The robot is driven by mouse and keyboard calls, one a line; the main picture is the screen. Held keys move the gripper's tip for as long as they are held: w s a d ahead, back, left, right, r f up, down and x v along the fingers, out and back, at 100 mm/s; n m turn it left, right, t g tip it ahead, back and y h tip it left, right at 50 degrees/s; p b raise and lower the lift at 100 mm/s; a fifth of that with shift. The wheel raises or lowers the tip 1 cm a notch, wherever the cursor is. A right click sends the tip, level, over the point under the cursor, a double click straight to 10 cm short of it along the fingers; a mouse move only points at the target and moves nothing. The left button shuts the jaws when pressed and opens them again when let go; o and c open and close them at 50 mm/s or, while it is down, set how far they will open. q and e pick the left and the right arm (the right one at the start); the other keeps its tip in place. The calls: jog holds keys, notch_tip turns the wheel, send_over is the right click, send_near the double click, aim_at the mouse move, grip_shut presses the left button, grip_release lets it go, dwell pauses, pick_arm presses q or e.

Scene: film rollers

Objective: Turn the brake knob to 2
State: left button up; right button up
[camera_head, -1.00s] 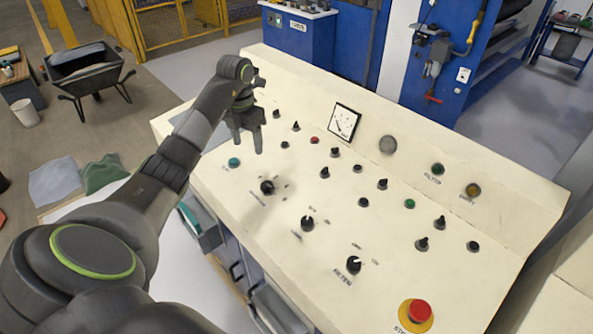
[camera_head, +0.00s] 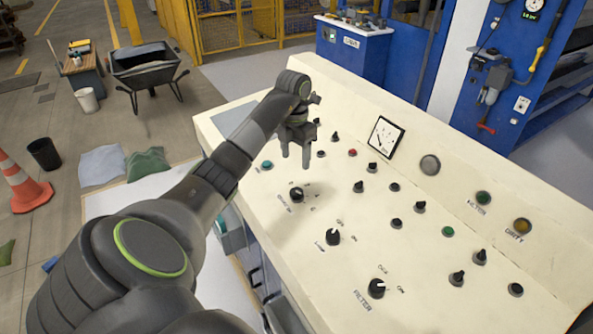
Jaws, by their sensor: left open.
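A cream control panel (camera_head: 262,218) slopes across the right half of the view. A black knob (camera_head: 297,195) with several small marks around it sits near the panel's left front. Its label is too small to read, so I cannot confirm it is the brake knob. My left gripper (camera_head: 295,158) is open and empty, its fingers pointing down. It is above and behind this knob in the picture, apart from it. Two similar knobs stand along the front, one in the middle (camera_head: 333,238) and one labelled FILTER (camera_head: 376,289). My right gripper is out of view.
Several small switches and buttons stand behind, including a red button (camera_head: 352,153) and a green button (camera_head: 448,231). A dial gauge (camera_head: 384,137) is on the raised back. A wheelbarrow (camera_head: 148,72) and a traffic cone (camera_head: 23,186) stand on the floor at left.

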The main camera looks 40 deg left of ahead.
aim_at(296, 190)
pick_arm(q)
notch_tip(296, 190, down, 10)
jog(key=b, duration=0.8)
jog(key=shift+d+r+b, duration=0.1)
jog(key=shift+r+b, duration=0.1)
jog(key=shift+b, duration=0.1)
jog(key=shift+f, duration=0.4)
notch_tip(296, 190, down, 2)
jog(key=c, duration=1)
